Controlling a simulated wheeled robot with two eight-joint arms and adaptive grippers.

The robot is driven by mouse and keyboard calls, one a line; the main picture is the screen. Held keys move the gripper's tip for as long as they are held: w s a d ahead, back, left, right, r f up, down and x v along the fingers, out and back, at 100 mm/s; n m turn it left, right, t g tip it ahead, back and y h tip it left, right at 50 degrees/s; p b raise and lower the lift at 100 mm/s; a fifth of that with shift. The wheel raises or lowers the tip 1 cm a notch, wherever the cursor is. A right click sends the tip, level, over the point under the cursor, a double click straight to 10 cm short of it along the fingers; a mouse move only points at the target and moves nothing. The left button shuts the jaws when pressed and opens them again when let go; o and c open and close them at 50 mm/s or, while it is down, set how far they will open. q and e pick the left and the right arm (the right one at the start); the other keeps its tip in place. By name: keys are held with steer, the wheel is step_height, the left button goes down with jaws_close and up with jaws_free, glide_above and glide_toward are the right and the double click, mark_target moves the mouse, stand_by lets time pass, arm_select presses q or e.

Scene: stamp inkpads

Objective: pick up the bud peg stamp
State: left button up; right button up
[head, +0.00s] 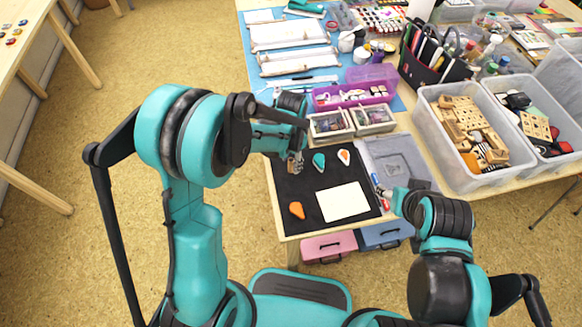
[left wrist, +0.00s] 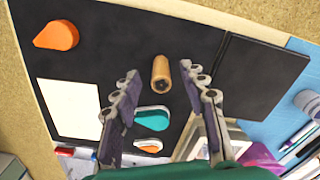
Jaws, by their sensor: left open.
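The bud peg stamp, a short wooden peg (left wrist: 161,73) with a dark mark on the end facing the camera, is on the black mat (left wrist: 100,30) in the left wrist view. My left gripper (left wrist: 158,76) is open, with one finger on each side of the peg and a gap to both. In the head view my left gripper (head: 295,166) is low over the mat's left edge, and the peg cannot be made out there. My right gripper (head: 384,191) is near the mat's right edge; its jaws are too small to read.
The mat holds a white card (head: 343,201), an orange inkpad (head: 297,210), a teal inkpad (head: 319,161) and an orange-and-white one (head: 344,156). A dark square (left wrist: 261,78) lies right of the left gripper. Small boxes (head: 330,125) and a purple case (head: 352,96) stand behind.

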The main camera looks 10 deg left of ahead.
arm_select(q)
step_height(320, 180, down, 3)
steer(key=shift+a+r+b, duration=0.1)
steer(key=shift+b, duration=0.3)
steer(key=shift+c, duration=0.9)
steer(key=c, duration=0.8)
steer(key=shift+o, duration=0.2)
steer(key=shift+r, duration=0.1)
steer(key=shift+r+p, duration=0.45)
steer(key=shift+r, duration=0.2)
step_height(320, 180, up, 3)
steer(key=shift+f+p, duration=0.1)
steer(key=shift+p, duration=0.65)
steer(key=w+d+r+p, duration=0.3)
steer(key=d+r, duration=0.3)
steer(key=d, duration=0.5)
steer(key=shift+w+r+p, duration=0.3)
steer(key=shift+w+r, duration=0.1)
steer(key=shift+w, duration=0.1)
